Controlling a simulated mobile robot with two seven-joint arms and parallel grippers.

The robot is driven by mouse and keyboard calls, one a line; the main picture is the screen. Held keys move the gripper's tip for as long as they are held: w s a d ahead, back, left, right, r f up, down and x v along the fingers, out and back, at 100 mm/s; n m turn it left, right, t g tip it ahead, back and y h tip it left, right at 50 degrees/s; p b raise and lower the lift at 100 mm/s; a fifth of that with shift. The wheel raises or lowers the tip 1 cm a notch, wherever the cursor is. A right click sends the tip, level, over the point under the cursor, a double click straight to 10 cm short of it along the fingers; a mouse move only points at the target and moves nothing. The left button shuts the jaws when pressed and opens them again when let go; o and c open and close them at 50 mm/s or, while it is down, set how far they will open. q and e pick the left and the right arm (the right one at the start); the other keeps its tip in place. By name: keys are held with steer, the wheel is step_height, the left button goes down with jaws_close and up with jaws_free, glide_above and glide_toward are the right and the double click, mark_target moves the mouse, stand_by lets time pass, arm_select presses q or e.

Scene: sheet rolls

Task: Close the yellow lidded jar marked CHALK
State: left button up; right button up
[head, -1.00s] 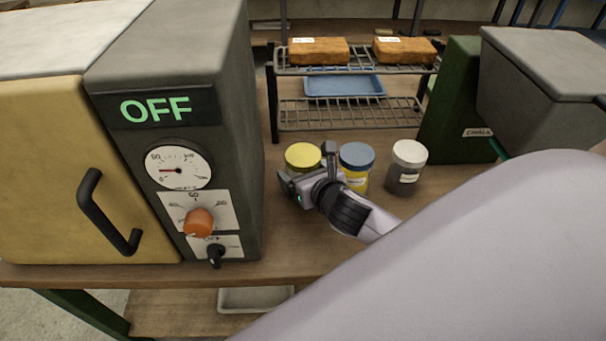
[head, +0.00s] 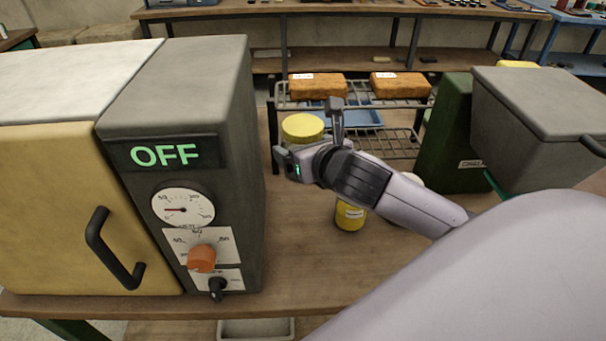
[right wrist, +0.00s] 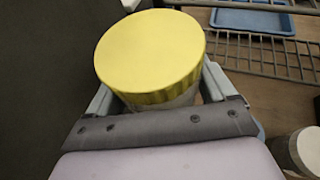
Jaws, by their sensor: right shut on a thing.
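The yellow-lidded jar shows its round yellow lid (head: 302,127) in the head view, with its body mostly hidden behind my right gripper (head: 308,140). In the right wrist view the ribbed yellow lid (right wrist: 150,55) sits on a greyish body, between the two fingers of the right gripper (right wrist: 158,95). The right gripper is shut on this jar and holds it above the table. No CHALK mark is visible on the jar, and I cannot tell how tightly the lid sits. My left gripper is not in view.
A jar with a yellow body (head: 350,214) stands on the wooden table (head: 290,250) under my right arm. A white-lidded jar (right wrist: 308,150) is partly hidden. A grey oven (head: 225,120) stands left, a wire rack (head: 400,140) behind, and a green bin (head: 447,140) right.

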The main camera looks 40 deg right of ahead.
mark_target(310, 133)
steer(key=shift+r, duration=2.2)
steer(key=o, duration=0.4)
steer(key=c, duration=0.5)
steer(key=shift+c, duration=0.2)
